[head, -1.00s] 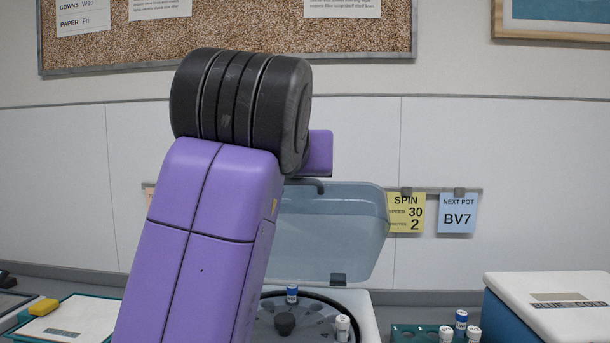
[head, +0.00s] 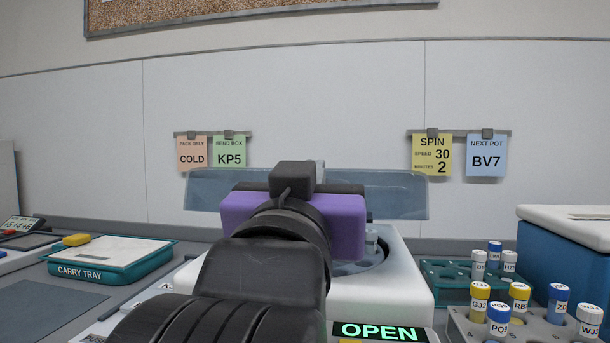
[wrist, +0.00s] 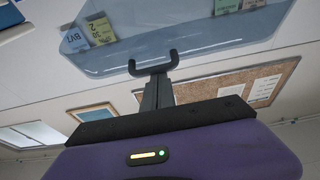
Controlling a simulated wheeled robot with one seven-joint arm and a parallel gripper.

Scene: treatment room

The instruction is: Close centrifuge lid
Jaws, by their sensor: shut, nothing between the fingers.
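The white centrifuge (head: 408,272) stands on the counter behind my arm, its green display (head: 378,331) reading OPEN. Its translucent blue-grey lid (head: 398,196) is raised above the bowl and looks like a wide, shallow band. Part of the rotor bowl (head: 362,262) shows, with a tube in it; my arm hides the rest. My purple gripper body is in front of the lid in the head view, and its fingertips are hidden there. In the wrist view my gripper (wrist: 153,64) is shut and empty. Its tips overlap the edge of the lid (wrist: 170,38); I cannot tell whether they touch.
A teal carry tray (head: 110,262) lies to the left. On the right are a green tube rack (head: 447,290), a grey rack (head: 478,330) with several capped tubes and a blue box with a white top (head: 565,250). Note cards hang on the wall behind.

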